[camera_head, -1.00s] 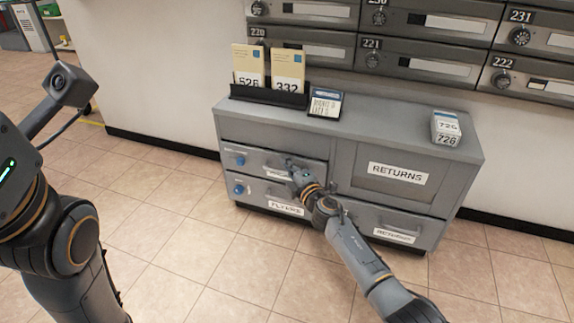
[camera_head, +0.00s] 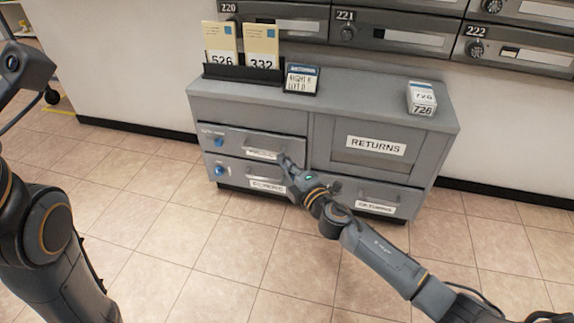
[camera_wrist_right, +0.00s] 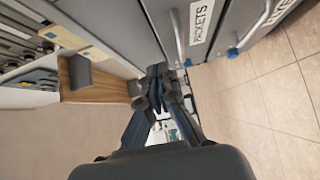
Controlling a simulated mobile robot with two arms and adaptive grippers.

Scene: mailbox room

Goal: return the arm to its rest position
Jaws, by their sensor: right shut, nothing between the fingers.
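My right gripper (camera_head: 285,160) is in front of the grey cabinet (camera_head: 330,92), by the right end of the upper left drawer (camera_head: 235,139). Its fingers are shut and empty in the wrist view (camera_wrist_right: 157,76). That drawer looks closed in the head view. My right arm (camera_head: 380,256) reaches in from the lower right, stretched toward the cabinet. In the wrist view a drawer front labelled PACKETS (camera_wrist_right: 200,22) is close above the fingers. My left arm (camera_head: 45,235) shows at the left edge; its gripper is out of view.
On the cabinet top stand a black holder (camera_head: 243,74) with cards 526 and 332, a small sign (camera_head: 301,79), and a stack marked 726 (camera_head: 422,98). A RETURNS panel (camera_head: 376,144) is at the right. Mailboxes (camera_head: 390,38) line the wall. Tiled floor (camera_head: 215,265) in front is clear.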

